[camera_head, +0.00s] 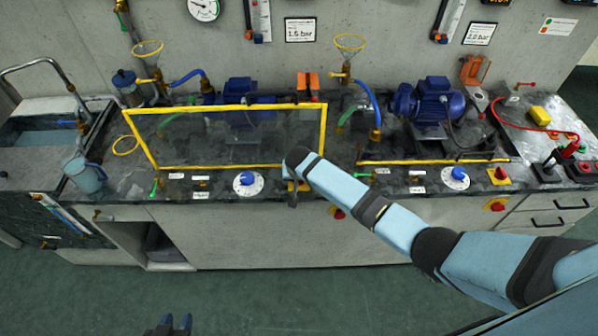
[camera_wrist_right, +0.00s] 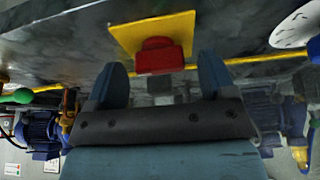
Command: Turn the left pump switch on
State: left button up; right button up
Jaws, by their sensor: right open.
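The left pump switch is a red knob (camera_wrist_right: 158,55) on a yellow plate (camera_wrist_right: 122,36) in the right wrist view. My right gripper (camera_wrist_right: 161,66) is open, its fingers on either side of the red knob. I cannot tell whether they touch it. In the head view my right gripper (camera_head: 292,192) and arm cover most of this switch, at the bench's front edge. The left pump (camera_head: 240,92) stands behind a yellow-framed clear guard (camera_head: 240,106). My left gripper (camera_head: 168,326) is at the bottom edge, fingers apart and empty, away from the bench.
A blue dial knob (camera_head: 247,178) sits left of the switch. The right pump (camera_head: 432,100) has its own dial (camera_head: 456,175) and red switch (camera_head: 499,173). A red button (camera_head: 338,213) is on the cabinet front below. A blue jug (camera_head: 86,175) stands at left. The floor in front is clear.

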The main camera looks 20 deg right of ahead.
jog(key=v, duration=1.3)
jog(key=shift+r, duration=0.2)
jog(key=shift+s+a, duration=0.1)
